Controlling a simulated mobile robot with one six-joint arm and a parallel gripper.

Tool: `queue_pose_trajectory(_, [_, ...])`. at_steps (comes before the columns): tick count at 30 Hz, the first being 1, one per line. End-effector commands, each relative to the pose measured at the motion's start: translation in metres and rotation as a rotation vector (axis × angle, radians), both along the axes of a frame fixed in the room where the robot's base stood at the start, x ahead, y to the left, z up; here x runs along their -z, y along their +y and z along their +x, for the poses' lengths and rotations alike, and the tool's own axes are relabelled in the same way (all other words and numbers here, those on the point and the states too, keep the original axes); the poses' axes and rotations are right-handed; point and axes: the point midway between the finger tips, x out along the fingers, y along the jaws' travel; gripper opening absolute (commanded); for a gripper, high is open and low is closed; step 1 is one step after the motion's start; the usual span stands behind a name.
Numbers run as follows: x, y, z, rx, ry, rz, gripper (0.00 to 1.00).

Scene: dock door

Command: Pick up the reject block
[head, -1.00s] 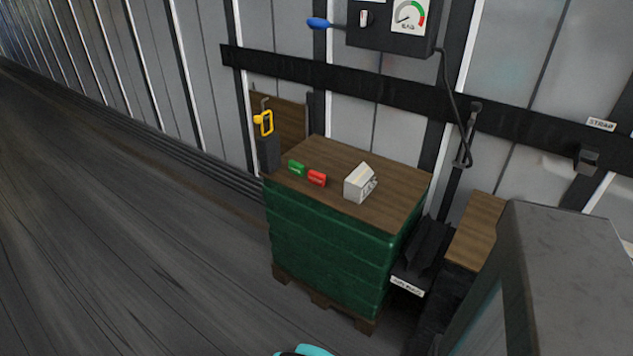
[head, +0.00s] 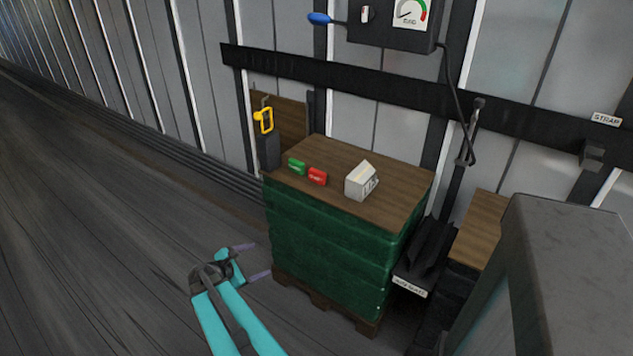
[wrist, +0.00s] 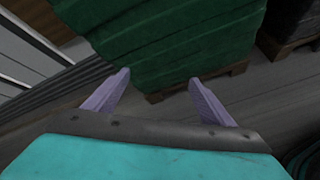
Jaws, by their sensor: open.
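The red block (head: 317,177), with faint white lettering too small to read, lies on the wooden top (head: 395,207) of the green-wrapped pallet stack, near its left front edge. I take it to be the reject block. A green block (head: 297,167) lies just to its left. My gripper (head: 258,261) is open and empty, in front of the stack's left side and well below its top. In the wrist view my two pale purple fingers (wrist: 158,92) are spread apart, with green wrap (wrist: 165,40) beyond them. The red block is not in the wrist view.
A white box (head: 360,184) stands on the top, right of the red block. A dark post with a yellow handle (head: 264,122) stands at the left back corner. A gauge panel (head: 392,22) hangs above. Open floor (head: 110,230) lies to the left.

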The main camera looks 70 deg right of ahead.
Motion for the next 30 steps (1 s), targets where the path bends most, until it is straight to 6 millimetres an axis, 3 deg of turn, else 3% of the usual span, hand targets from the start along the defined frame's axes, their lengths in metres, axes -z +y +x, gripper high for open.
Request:
queue_pose_trajectory(1, [-0.014, -0.025, -0.004, -0.017, 0.035, -0.041, 0.77])
queue_pose_trajectory(6, [-0.069, -0.093, -0.022, -0.082, 0.190, -0.174, 0.77])
queue_pose_trajectory(12, [-0.137, -0.162, -0.053, -0.129, 0.407, -0.312, 0.77])
queue_pose_trajectory(15, [-0.165, -0.187, -0.067, -0.143, 0.508, -0.361, 0.77])
queue_pose_trajectory(21, [-0.198, -0.211, -0.085, -0.152, 0.633, -0.414, 0.77])
queue_pose_trajectory(30, [-0.204, -0.215, -0.088, -0.155, 0.656, -0.422, 0.77])
